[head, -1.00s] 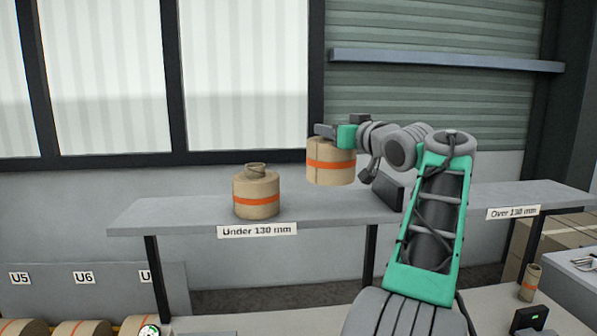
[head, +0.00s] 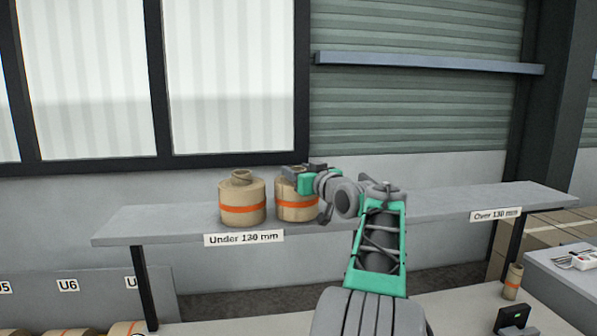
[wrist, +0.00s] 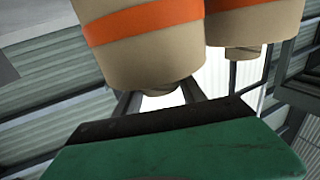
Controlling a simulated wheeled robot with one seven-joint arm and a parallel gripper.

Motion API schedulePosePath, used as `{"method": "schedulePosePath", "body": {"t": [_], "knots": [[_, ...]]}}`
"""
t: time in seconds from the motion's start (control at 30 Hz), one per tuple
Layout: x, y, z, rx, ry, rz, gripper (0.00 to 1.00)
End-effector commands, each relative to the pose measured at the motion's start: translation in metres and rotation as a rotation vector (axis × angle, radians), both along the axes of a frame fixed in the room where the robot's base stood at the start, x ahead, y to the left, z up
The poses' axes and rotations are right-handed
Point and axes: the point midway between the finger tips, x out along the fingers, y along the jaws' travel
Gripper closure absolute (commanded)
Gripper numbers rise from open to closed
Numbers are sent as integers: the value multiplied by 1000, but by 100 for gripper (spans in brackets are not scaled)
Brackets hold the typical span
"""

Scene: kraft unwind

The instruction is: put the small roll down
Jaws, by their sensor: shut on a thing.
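My gripper (head: 296,175) is shut on the small roll (head: 298,212), a tan kraft roll with an orange band, and holds it from the top. The held roll is upright over the shelf (head: 400,208), just right of another banded roll (head: 242,205). Its base is at about the shelf's height; I cannot tell whether it touches the shelf. In the wrist view the held roll (wrist: 150,45) fills the upper middle, with the other roll (wrist: 255,20) to its right. My gripper's fingers (wrist: 160,98) reach to the held roll's core end.
The shelf carries an "Under 130 mm" label (head: 244,239) at left and an "Over 130 mm" label (head: 495,215) at right. The shelf right of my arm is clear. A narrow roll (head: 512,282) stands at lower right, near cartons (head: 545,238).

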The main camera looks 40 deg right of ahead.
Motion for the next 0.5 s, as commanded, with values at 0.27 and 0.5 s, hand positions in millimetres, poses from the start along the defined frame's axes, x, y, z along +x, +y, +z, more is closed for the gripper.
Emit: {"method": "schedulePosePath", "body": {"t": [0.27,0.5], "knots": [[0,0,-2,0,0,0,35],[0,0,-2,0,0,0,30]]}}
